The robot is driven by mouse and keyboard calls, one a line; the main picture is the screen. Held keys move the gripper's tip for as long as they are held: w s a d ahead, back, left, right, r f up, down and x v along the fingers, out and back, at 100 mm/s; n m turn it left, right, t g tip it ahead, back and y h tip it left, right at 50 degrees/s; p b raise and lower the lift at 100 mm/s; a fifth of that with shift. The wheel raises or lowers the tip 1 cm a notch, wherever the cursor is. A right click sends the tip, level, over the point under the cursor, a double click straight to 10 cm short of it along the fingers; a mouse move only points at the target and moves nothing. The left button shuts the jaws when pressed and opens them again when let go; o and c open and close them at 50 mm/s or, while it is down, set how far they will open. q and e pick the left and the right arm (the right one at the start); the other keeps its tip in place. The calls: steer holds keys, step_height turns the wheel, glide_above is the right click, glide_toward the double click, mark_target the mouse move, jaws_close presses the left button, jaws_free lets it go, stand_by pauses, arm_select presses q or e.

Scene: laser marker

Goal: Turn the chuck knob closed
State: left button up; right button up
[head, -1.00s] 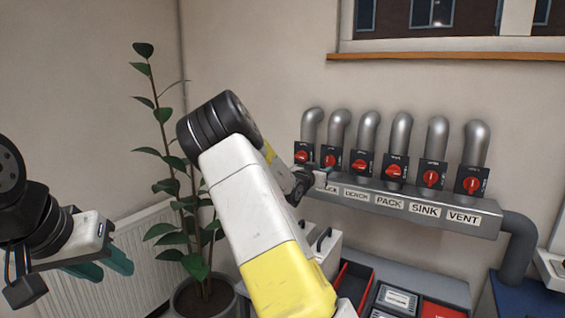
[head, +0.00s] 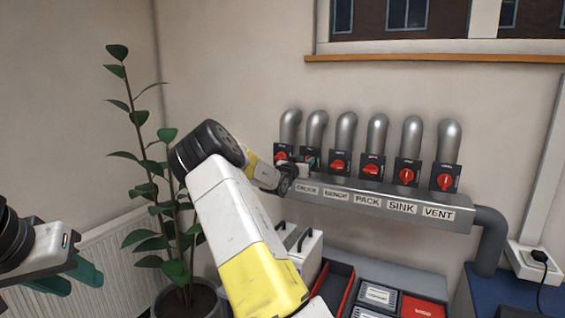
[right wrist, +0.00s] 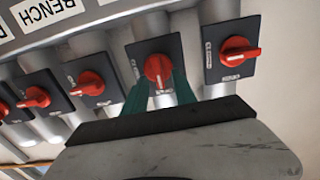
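The chuck knob (right wrist: 157,68) is a red handle on a dark square plate, second from the right in the right wrist view. Its handle stands across the row, unlike the handles beside it. My right gripper (right wrist: 160,88) has its teal fingers on either side of this knob. Whether the fingers press on it, I cannot tell. In the head view my right gripper (head: 302,168) is at the left end of the valve row, partly hiding the chuck knob. The CHUCK label (head: 307,190) is just below. My left gripper (head: 68,278) is open and empty at the lower left.
Several other red knobs, such as the vent knob (head: 445,182), sit along the grey manifold (head: 400,190), close together. A potted plant (head: 175,240) stands left of my right arm. Red and black trays (head: 338,282) lie below the manifold. A window sill (head: 430,59) runs above.

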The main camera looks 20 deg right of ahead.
jaws_close()
steer(key=m, duration=1.2)
steer(key=s+f+m, duration=0.1)
steer(key=m, duration=0.4)
steer(key=shift+d+f+m, duration=0.1)
steer(key=shift+d+m, duration=0.3)
stand_by(0.4)
jaws_free()
